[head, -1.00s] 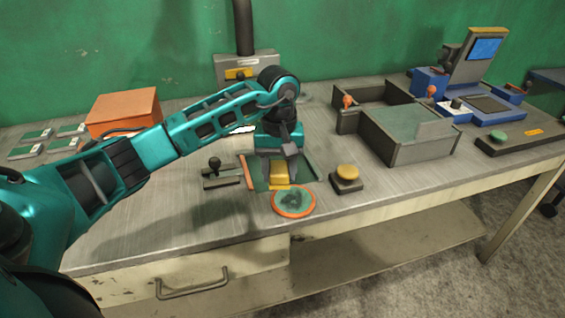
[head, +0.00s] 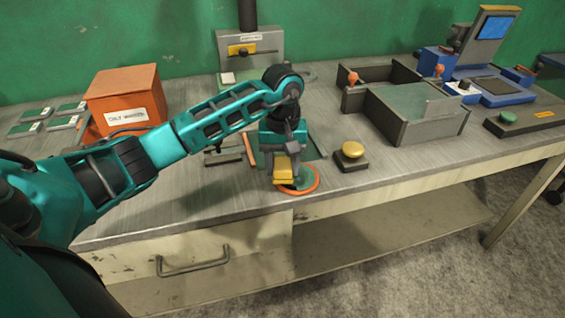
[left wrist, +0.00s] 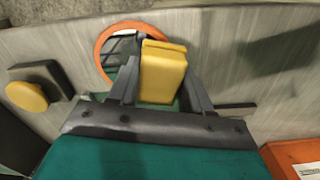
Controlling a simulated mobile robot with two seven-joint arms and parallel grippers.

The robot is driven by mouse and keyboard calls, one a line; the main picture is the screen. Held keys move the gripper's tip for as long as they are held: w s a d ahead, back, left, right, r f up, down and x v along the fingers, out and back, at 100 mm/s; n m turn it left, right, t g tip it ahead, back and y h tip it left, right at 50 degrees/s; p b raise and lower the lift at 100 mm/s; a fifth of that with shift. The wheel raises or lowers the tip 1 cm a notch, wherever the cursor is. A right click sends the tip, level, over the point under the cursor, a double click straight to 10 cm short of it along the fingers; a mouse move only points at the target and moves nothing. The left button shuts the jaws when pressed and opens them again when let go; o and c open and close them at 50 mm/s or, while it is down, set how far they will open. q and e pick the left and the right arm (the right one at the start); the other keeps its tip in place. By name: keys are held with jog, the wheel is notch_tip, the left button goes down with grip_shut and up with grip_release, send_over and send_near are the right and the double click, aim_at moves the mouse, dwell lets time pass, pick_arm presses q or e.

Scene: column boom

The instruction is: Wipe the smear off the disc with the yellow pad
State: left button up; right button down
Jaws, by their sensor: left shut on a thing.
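My left gripper (head: 284,163) is shut on the yellow pad (head: 283,170). In the head view the pad is over the left part of the disc (head: 307,188), a green round plate with an orange rim near the table's front edge. In the left wrist view the pad (left wrist: 163,72) sits between the two fingers and covers part of the disc, whose orange rim (left wrist: 101,48) shows behind it. I cannot tell whether the pad touches the disc. My right gripper is not in view.
A yellow push button (head: 352,150) on a dark base stands right of the disc. A small lever block (head: 225,156) is at the left. An orange box (head: 125,97) stands behind my left arm. Grey open bins (head: 415,125) are at the right. The table front is clear.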

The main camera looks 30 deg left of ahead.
pick_arm(q)
jog(key=shift+f+b, duration=0.9)
jog(key=shift+f, duration=0.15)
jog(key=shift+w, duration=0.1)
dwell(0.3)
